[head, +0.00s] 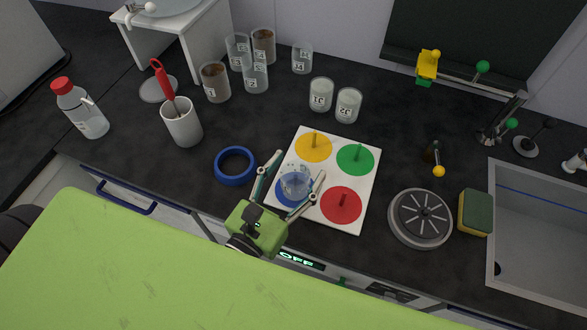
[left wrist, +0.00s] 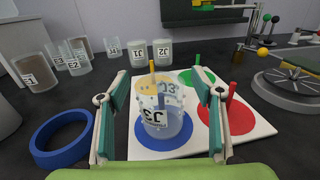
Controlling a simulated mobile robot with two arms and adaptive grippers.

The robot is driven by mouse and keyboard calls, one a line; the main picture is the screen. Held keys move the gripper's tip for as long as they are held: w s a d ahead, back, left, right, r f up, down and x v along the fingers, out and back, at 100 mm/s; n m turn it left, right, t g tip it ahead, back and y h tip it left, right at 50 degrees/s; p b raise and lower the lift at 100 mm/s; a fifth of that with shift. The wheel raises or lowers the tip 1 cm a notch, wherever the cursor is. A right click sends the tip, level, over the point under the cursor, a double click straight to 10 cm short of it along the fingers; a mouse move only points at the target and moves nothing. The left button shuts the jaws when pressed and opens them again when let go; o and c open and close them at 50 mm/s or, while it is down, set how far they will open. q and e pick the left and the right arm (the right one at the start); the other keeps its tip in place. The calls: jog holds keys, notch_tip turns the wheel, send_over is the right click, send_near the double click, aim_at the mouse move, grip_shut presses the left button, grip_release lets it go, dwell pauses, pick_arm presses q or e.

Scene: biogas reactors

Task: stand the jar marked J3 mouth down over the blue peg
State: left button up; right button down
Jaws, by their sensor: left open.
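The clear jar J3 (head: 295,183) stands on the blue disc of a white board (head: 328,222). In the left wrist view its label (left wrist: 158,118) reads upside down, so the jar is mouth down. It looks upright. Small gaps show between fingers and jar. My right gripper is not in view.
The board also has yellow (head: 314,147), green (head: 356,159) and red (head: 341,206) discs with pegs. A blue ring (head: 235,166) lies to the left. Several other jars stand behind. A round grey device (head: 420,218) and a sponge (head: 475,213) are right, before the sink (head: 540,225).

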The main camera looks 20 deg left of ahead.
pick_arm(q)
jog(key=s+a, duration=0.2)
jog(key=s, duration=0.9)
jog(key=shift+s+a, duration=0.15)
jog(key=shift+s, duration=0.25)
